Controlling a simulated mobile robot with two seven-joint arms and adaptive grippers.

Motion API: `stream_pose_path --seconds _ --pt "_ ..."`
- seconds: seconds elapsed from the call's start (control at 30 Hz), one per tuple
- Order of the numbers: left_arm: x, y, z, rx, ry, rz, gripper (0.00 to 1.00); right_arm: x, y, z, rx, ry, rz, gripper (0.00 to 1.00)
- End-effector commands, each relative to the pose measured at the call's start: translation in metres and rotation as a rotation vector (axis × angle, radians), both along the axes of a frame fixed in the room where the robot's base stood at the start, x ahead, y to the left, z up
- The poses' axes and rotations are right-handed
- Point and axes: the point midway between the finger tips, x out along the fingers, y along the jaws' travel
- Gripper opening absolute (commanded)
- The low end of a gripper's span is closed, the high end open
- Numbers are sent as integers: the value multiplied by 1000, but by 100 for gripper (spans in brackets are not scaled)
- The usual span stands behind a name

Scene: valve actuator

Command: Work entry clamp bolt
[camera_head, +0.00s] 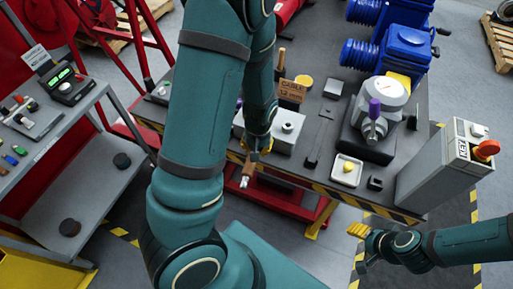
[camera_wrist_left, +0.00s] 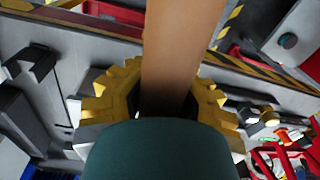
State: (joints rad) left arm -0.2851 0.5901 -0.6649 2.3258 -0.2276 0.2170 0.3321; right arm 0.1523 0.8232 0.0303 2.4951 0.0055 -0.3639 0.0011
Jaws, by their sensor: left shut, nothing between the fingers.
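My left gripper (camera_head: 249,166) hangs at the front edge of the workbench (camera_head: 322,190), its yellow fingers partly hidden by my own arm. It is shut. A brown bar (camera_wrist_left: 178,50) passes across its yellow fingers (camera_wrist_left: 165,95) in the left wrist view. A brown piece with a silvery tip (camera_head: 245,180) shows below the gripper in the head view. A pale grey box with a round top fitting (camera_head: 288,128) stands just right of the gripper. I cannot make out the clamp bolt. My right gripper (camera_head: 359,249) is open and empty, low at the right.
A grey device with a purple-handled part (camera_head: 374,122) and a white tray with a yellow item (camera_head: 346,171) are on the bench. A brown cable sign (camera_head: 292,91) stands behind. A grey cabinet with a red knob (camera_head: 450,165) is at right. A control cart (camera_head: 90,150) is at left.

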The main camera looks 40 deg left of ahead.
Motion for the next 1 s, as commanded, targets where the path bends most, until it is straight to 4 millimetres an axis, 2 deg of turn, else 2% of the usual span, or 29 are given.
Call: stream_pose_path --seconds 1.0 --pt "-6 23 0 1 -2 -186 0 0 0 -4 0 0 0 58"
